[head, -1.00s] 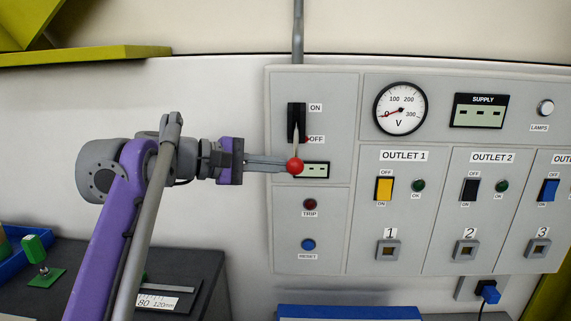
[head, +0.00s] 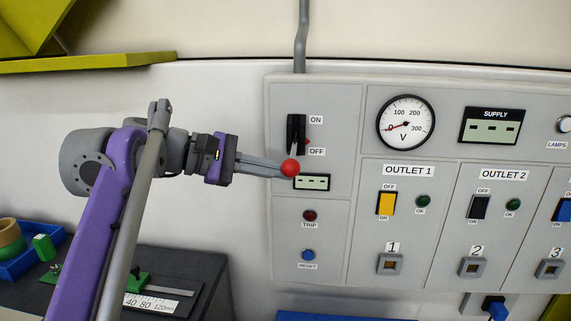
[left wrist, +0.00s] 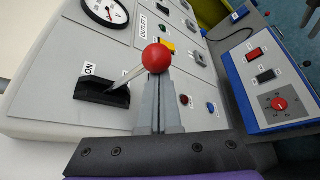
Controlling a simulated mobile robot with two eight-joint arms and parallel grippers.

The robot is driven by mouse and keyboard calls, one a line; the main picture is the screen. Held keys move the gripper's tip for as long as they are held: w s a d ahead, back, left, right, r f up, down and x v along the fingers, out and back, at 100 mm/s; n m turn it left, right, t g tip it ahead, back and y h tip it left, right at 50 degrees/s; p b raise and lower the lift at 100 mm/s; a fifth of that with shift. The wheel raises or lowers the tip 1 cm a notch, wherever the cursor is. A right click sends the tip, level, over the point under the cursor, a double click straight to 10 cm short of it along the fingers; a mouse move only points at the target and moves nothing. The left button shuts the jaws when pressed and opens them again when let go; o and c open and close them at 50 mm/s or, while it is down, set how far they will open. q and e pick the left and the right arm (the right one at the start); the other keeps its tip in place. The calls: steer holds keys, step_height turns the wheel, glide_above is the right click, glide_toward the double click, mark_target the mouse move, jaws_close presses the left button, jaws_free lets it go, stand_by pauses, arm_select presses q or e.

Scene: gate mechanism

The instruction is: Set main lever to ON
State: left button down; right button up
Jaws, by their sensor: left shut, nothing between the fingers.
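The main lever has a red ball knob (head: 291,168) on a thin metal rod that comes out of a black slot (head: 296,133) marked ON above and OFF below. The knob hangs low, below the OFF label. My left gripper (head: 283,171) is shut, with its fingertips at the knob and nothing between them. In the left wrist view the red knob (left wrist: 156,58) sits right at the tips of the shut fingers (left wrist: 158,82); I cannot tell whether they touch. The right gripper is out of view.
The grey panel carries a voltmeter (head: 406,123), a supply display (head: 492,127), a trip lamp (head: 310,215), a blue reset button (head: 308,255) and a yellow outlet switch (head: 386,203). A dark bench with a blue tray (head: 18,262) stands at lower left. The wall left of the panel is clear.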

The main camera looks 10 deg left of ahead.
arm_select(q)
step_height(320, 180, up, 7)
steer(key=n+g+p, duration=0.2)
steer(key=n+p, duration=0.1)
steer(key=shift+w+g+y, duration=0.15)
steer(key=shift+g+y, duration=0.15)
steer(key=shift+y, duration=0.1)
arm_select(e)
steer(key=w+r, duration=0.3)
steer(key=r, duration=0.2)
steer(key=shift+w+r+t, duration=0.25)
steer(key=shift+w+t, duration=0.1)
steer(key=shift+t, duration=0.05)
arm_select(q)
steer(key=shift+a, duration=0.1)
arm_select(e)
steer(key=shift+a, duration=0.1)
arm_select(q)
steer(key=s+a, duration=0.3)
steer(key=a, duration=0.9)
steer(key=shift+a+r, duration=0.3)
steer(key=shift+a, duration=0.1)
